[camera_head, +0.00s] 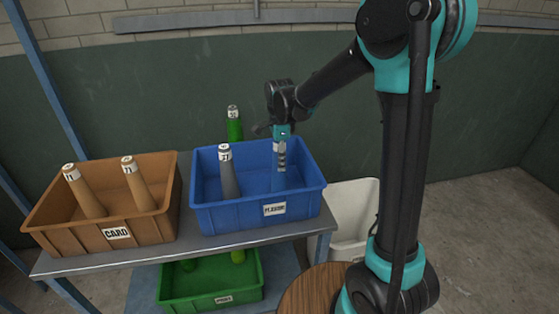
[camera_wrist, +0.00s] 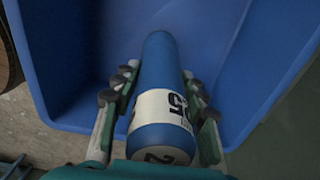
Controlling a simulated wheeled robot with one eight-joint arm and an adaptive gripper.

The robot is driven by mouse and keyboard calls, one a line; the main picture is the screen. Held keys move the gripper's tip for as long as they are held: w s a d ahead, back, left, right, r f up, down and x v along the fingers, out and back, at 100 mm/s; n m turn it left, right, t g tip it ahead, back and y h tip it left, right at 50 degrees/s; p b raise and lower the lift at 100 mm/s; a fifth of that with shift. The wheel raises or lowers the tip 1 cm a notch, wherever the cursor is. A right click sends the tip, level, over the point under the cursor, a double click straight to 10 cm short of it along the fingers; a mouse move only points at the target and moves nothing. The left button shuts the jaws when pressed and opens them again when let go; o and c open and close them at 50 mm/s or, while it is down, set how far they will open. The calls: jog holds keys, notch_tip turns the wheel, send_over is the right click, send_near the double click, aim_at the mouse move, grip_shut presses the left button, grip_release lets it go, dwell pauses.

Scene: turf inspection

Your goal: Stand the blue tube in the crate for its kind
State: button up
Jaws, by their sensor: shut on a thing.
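The blue tube (camera_wrist: 158,60) has a white band with dark print and is gripped near its marked end in the wrist view. In the head view the blue tube (camera_head: 278,180) points down inside the right part of the blue crate (camera_head: 230,217), roughly upright. I cannot tell whether its lower end touches the crate floor. My gripper (camera_head: 280,146) is shut on it above the crate; its fingers (camera_wrist: 162,88) sit on both sides of the tube. A grey tube (camera_head: 229,180) with a white cap leans in the same crate, left of the blue tube. The crate's front label is too small to read surely.
A brown crate (camera_head: 105,247) labelled CARD holds two brown tubes on the left of the grey table (camera_head: 190,254). A green tube (camera_head: 235,130) stands behind the blue crate. A green crate (camera_head: 213,303) is on the lower shelf. A white bin (camera_head: 352,207) stands at right.

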jog(key=shift+f, duration=0.3)
jog(key=o, duration=1.2)
jog(key=shift+c, duration=0.2)
jog(key=shift+r, duration=0.15)
notch_tip(320, 180, up, 12)
jog(key=shift+r, duration=0.1)
